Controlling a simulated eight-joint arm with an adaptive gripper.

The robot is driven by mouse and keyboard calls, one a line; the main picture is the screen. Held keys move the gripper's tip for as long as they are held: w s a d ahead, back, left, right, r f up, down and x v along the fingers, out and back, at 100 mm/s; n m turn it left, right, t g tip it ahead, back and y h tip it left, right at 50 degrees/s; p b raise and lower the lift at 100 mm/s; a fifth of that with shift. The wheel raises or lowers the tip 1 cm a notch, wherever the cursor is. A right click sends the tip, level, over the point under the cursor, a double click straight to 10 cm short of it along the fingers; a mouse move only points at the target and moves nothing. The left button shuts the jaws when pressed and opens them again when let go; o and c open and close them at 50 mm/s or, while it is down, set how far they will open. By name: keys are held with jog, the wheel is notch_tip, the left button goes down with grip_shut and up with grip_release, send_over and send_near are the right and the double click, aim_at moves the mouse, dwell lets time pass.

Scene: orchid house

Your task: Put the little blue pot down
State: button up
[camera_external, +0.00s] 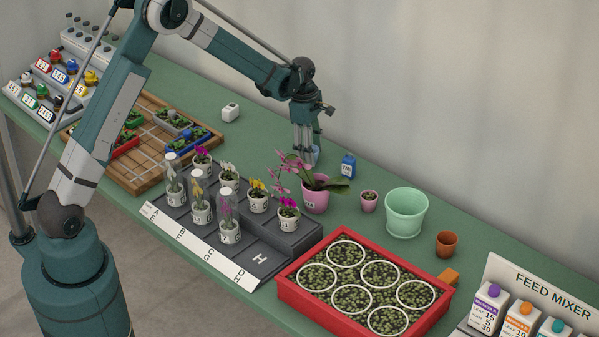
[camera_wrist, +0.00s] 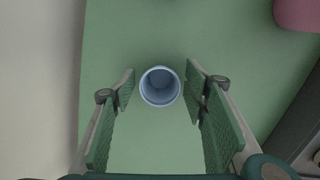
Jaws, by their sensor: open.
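The little blue pot (camera_wrist: 160,87) stands upright on the green bench, seen from above in the wrist view. It looks empty. In the external view the pot (camera_external: 315,154) shows only in part, behind and below my fingers. My gripper (camera_wrist: 160,92) is open, with one finger on each side of the pot and a gap visible on both sides. In the external view my gripper (camera_external: 305,150) points straight down at the bench behind the pink orchid pot.
The pink orchid pot (camera_external: 315,199) stands close in front of my gripper. The stepped orchid rack (camera_external: 290,243) is in front.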

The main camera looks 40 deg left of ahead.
jog(key=shift+r, duration=0.1)
notch_tip(320, 180, up, 12)
jog(key=a+p, duration=0.1)
jog(key=shift+s+a, duration=0.2)
dwell(0.5)
dwell(0.5)
jog(key=s+a+r+m+t, duration=0.35)
jog(key=s+r+m, duration=0.65)
jog(key=s+r, duration=1.15)
jog(key=s+a+f+m+t, duration=0.1)
jog(key=s+m, duration=0.4)
jog(key=s, duration=0.8)
jog(key=s+a+f+m+t+y, duration=0.1)
jog(key=s+m, duration=0.4)
jog(key=s, duration=0.8)
jog(key=shift+s+a+f+m+t, duration=0.2)
jog(key=shift+a+m+t, duration=0.35)
jog(key=shift+a, duration=0.55)
